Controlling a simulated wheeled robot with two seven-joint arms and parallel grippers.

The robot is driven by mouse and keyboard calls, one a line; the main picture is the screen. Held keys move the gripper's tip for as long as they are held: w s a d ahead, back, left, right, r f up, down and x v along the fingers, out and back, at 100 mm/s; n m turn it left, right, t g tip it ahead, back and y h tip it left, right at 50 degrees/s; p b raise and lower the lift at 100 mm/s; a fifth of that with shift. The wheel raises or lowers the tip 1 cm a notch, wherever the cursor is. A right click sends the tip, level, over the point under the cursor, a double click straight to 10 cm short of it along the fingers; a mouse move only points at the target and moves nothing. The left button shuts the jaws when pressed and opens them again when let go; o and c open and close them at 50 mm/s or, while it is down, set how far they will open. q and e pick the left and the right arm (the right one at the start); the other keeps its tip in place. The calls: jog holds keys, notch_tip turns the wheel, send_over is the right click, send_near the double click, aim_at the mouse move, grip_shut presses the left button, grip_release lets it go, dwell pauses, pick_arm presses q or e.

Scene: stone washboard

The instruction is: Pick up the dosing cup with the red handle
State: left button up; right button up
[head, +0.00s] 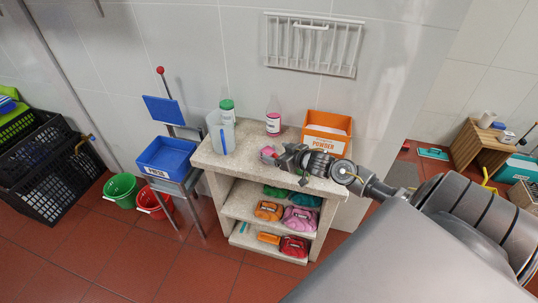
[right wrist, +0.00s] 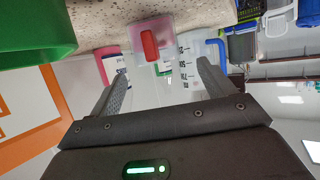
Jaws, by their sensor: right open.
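The dosing cup with the red handle (right wrist: 150,45) is a small clear cup standing on the stone top. In the right wrist view it is just beyond my fingertips and roughly between them, upside down in the picture. In the head view it is a small pinkish shape (head: 267,151) at the tip of my right gripper (head: 279,157). My right gripper is open and empty, with its two fingers spread in the wrist view (right wrist: 162,70). I cannot tell whether a finger touches the cup. My left gripper is out of view.
On the stone washboard (head: 248,140) stand a clear jug with a blue handle (head: 221,135), a green-topped bottle (head: 227,107), a pink-labelled bottle (head: 273,125) and an orange powder box (head: 328,130). A green object (right wrist: 35,25) is close in the wrist view.

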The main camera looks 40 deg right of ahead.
aim_at(263, 147)
jog(key=shift+p+x, duration=0.55)
jog(key=shift+x, duration=2.15)
jog(key=shift+d+f, duration=0.1)
jog(key=shift+s, duration=0.1)
jog(key=c, duration=1.1)
